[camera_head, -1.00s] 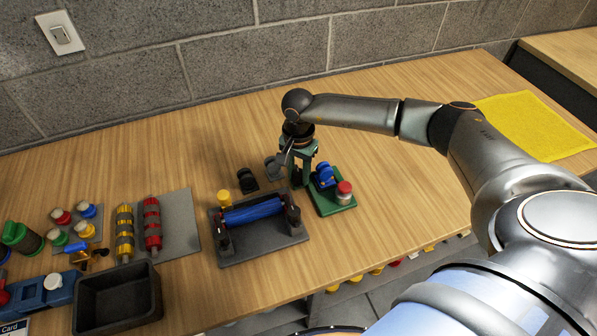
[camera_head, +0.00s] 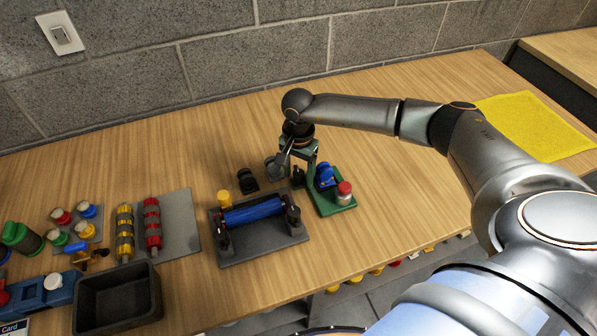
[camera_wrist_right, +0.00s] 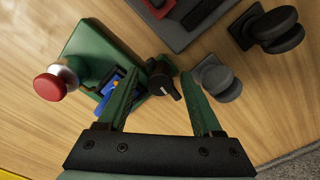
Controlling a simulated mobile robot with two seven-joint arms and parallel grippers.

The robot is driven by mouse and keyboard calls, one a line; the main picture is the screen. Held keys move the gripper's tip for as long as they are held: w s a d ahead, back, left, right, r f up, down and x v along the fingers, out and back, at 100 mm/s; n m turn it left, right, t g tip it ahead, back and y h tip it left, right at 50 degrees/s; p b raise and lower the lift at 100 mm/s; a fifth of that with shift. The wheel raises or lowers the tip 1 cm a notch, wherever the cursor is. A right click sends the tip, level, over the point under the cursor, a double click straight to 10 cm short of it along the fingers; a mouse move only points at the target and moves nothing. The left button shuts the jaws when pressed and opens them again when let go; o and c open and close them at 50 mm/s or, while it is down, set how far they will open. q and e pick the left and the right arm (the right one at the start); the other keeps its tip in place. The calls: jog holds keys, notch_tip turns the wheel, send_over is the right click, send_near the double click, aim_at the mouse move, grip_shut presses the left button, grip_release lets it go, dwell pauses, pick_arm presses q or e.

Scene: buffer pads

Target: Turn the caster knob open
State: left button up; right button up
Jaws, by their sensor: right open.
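The caster knob is most likely the black knob (camera_wrist_right: 163,86) with a white pointer mark, at the edge of a green base (camera_wrist_right: 92,48) in the wrist view. My right gripper (camera_wrist_right: 160,78) is open, pointing down, with one green finger on each side of this knob. I cannot tell whether either finger touches it. In the head view, my right gripper (camera_head: 297,168) is over the left side of the green base (camera_head: 335,206), and the knob is mostly hidden. The base also carries a blue part (camera_head: 325,177) and a red-topped silver post (camera_head: 344,192). My left gripper is out of view.
A grey knob (camera_wrist_right: 216,80) stands close beside one finger, with a black knob (camera_wrist_right: 277,30) beyond. A dark tray with a blue roller (camera_head: 253,211) lies left of the base. Further left are a black bin (camera_head: 117,300) and small coloured parts. The table behind is clear.

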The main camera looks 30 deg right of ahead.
aim_at(299, 172)
notch_tip(299, 172, up, 12)
jog(key=b, duration=0.1)
jog(key=shift+r, duration=0.25)
